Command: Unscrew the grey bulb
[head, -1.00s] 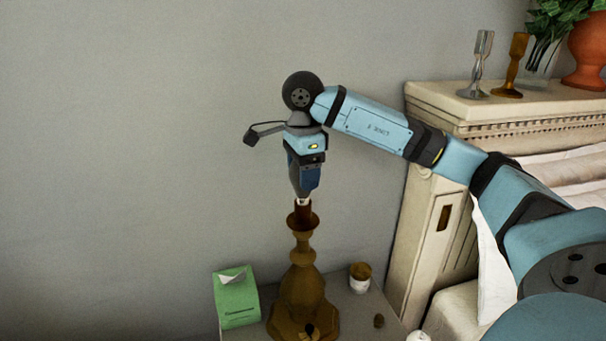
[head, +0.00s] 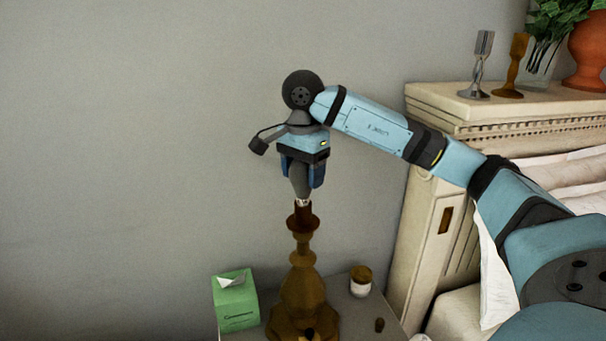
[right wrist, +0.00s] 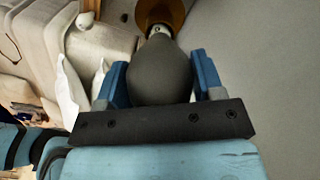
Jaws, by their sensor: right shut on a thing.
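The grey bulb (head: 299,181) points up at the top of the brown lamp (head: 302,285), with its light metal base at the lamp's dark socket (head: 301,213). My right gripper (head: 301,180) comes down from above with its blue fingers on both sides of the bulb, shut on it. In the right wrist view the grey bulb (right wrist: 160,72) fills the space between the two fingers (right wrist: 160,78), and the lamp's brown top (right wrist: 163,12) shows beyond it. I cannot tell whether the bulb's base is still threaded in the socket. My left gripper is not in view.
The lamp stands on a nightstand (head: 345,315) between a green tissue box (head: 236,303) and a small white-and-brown jar (head: 360,281). A small brown object (head: 379,325) lies at the right. The cream headboard (head: 425,225) rises right of the nightstand. The wall is behind.

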